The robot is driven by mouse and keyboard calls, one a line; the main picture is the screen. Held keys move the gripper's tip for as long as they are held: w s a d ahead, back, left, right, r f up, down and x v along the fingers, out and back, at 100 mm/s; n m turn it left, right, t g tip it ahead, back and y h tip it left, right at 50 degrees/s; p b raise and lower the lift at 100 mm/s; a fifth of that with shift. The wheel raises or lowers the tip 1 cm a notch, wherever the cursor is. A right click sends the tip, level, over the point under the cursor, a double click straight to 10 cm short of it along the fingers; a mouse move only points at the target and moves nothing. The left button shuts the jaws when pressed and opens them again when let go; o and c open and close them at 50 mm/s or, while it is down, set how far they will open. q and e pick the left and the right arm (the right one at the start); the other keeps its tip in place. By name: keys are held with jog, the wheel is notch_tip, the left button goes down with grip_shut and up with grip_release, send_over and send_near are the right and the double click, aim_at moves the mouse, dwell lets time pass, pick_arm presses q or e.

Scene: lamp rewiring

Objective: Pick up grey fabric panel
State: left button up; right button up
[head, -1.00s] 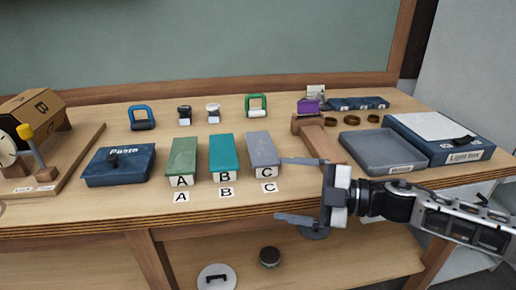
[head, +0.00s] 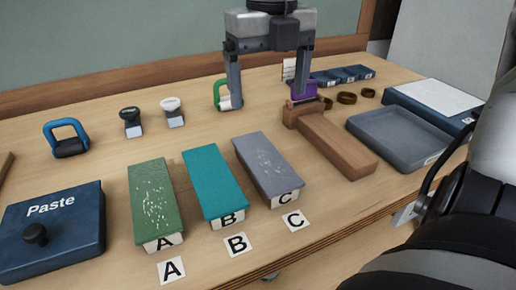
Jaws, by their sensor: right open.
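The grey panel (head: 268,164) is a long speckled block with a white C label on its front end. It lies on the table, rightmost in a row with the teal panel (head: 213,182) and the green panel (head: 155,202). My right gripper (head: 268,98) points down beyond the far end of the grey panel, with its two fingers spread and nothing seen between them. It is apart from the panel. Its fingers partly cover the green-handled tool (head: 219,95) and the purple item (head: 302,91) behind. My left gripper is not in view.
A wooden tool (head: 338,145) lies close to the right of the grey panel, with a grey tray (head: 398,138) beyond it. The blue Paste box (head: 75,240) is at the left. Two small stampers (head: 131,122) and a blue-handled tool (head: 68,140) stand behind the panels.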

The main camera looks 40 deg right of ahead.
send_over(265, 158)
jog(key=f, duration=0.7)
jog(key=shift+s+d, duration=0.1)
jog(key=shift+s, duration=0.15)
jog(key=shift+w+f, duration=0.15)
jog(key=shift+f, duration=1.2)
jog(key=shift+w+f, duration=0.1)
jog(key=shift+f, duration=1.2)
jog(key=c, duration=1.1)
